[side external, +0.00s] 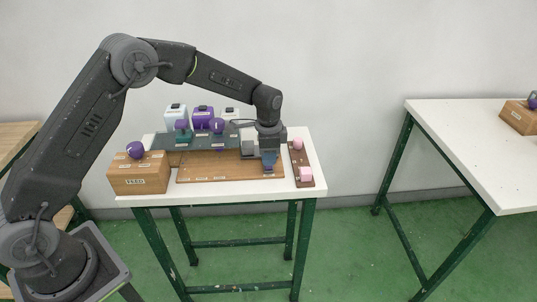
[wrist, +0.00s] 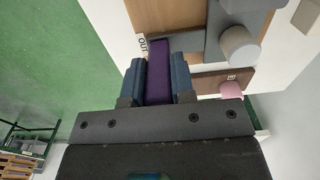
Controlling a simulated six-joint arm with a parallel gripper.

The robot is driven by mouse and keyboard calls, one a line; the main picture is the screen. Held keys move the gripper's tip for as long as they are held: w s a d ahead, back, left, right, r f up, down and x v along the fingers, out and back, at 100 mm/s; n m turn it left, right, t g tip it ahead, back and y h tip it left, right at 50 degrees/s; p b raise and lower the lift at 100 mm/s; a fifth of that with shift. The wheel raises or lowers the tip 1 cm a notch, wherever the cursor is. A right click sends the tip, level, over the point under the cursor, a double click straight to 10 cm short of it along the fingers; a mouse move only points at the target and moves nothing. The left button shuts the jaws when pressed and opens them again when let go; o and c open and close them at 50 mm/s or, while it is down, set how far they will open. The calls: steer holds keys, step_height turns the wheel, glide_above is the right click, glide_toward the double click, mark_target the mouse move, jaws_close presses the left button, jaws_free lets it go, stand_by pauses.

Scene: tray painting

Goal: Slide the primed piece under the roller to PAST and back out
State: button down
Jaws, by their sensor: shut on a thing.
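In the wrist view my gripper (wrist: 158,80) is shut on a purple piece (wrist: 158,72), with a blue finger on either side of it. In the side view my gripper (side external: 269,163) points down at the right end of the brown wooden board (side external: 215,176); the held piece is hard to make out there. A grey block (side external: 250,150) stands just left of my gripper. In the wrist view a grey part with a pale round knob (wrist: 238,45) lies to the right of the purple piece. I cannot tell which part is the roller, nor read a PAST mark.
A brown rack with pink pieces (side external: 298,146) stands close to the right of my gripper. A dark grey tray (side external: 165,142) holds purple-knobbed items, with several containers (side external: 203,118) behind. A FEED box (side external: 130,182) with a purple knob stands at the left. An OUT label (wrist: 143,46) is beside the piece.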

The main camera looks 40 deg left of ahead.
steer(key=s+a, duration=1.3)
steer(key=shift+s+a, duration=0.2)
steer(key=c, duration=1)
jaws_free()
steer(key=shift+o, duration=0.2)
steer(key=shift+w, duration=0.15)
steer(key=w+d, duration=1.3)
steer(key=shift+w+d, duration=0.1)
steer(key=shift+d, duration=0.15)
step_height(320, 180, up, 14)
steer(key=s+a+r+n+t, duration=0.1)
steer(key=s+r+n+t, duration=0.25)
steer(key=s+r, duration=0.85)
steer(key=s+f+n+t, duration=0.1)
steer(key=s+n, duration=0.3)
steer(key=s, duration=1.2)
steer(key=shift+s+a+f, duration=0.35)
steer(key=shift+f, duration=0.5)
